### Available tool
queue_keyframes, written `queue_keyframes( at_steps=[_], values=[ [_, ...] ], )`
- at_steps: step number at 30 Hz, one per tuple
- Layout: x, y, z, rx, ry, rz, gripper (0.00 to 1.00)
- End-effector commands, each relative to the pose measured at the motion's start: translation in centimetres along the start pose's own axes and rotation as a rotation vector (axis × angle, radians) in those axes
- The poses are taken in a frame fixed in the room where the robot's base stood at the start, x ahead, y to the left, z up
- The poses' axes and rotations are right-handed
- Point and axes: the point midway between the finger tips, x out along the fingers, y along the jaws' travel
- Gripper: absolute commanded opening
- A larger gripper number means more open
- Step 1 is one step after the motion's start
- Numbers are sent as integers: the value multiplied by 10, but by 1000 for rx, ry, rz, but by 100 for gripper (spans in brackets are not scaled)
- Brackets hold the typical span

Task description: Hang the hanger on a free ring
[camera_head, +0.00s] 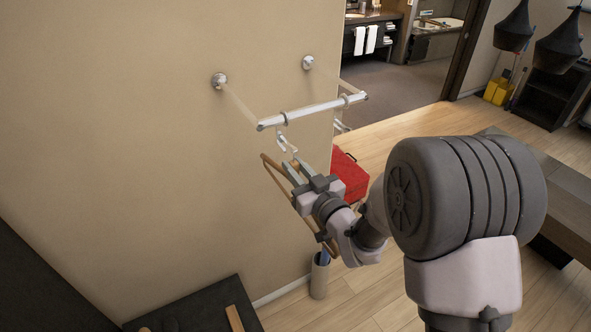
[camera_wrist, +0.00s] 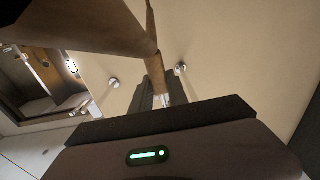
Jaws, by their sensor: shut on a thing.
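My gripper (camera_head: 291,170) is shut on a wooden hanger (camera_head: 270,161), just below the wall rail. The hanger slants down to the right, partly hidden behind my gripper. In the wrist view the hanger (camera_wrist: 85,28) looms large at the upper left, above my gripper (camera_wrist: 157,97). A silvery rail (camera_head: 312,111) stands out from the wall on two arms. A near ring (camera_head: 283,118) sits around it with a pale fitting (camera_head: 281,139) below, close above my gripper. I cannot tell whether the hanger's hook touches it. A far ring (camera_head: 345,99) has a fitting (camera_head: 341,126) below it.
Round wall mounts (camera_head: 219,80) hold the rail arms. A red box (camera_head: 350,176) stands behind my gripper. A bin (camera_head: 319,278) stands on the floor below, by the wall. A dark bench (camera_head: 190,305) is at the lower left. The wall is close on the left.

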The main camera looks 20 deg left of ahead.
Motion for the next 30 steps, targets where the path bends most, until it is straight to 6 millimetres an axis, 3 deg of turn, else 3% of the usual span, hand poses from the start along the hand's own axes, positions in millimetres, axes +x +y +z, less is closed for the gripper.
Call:
queue_keyframes(
  at_steps=[30],
  values=[
    [21,0,0,-1,2,0,0]
  ],
)
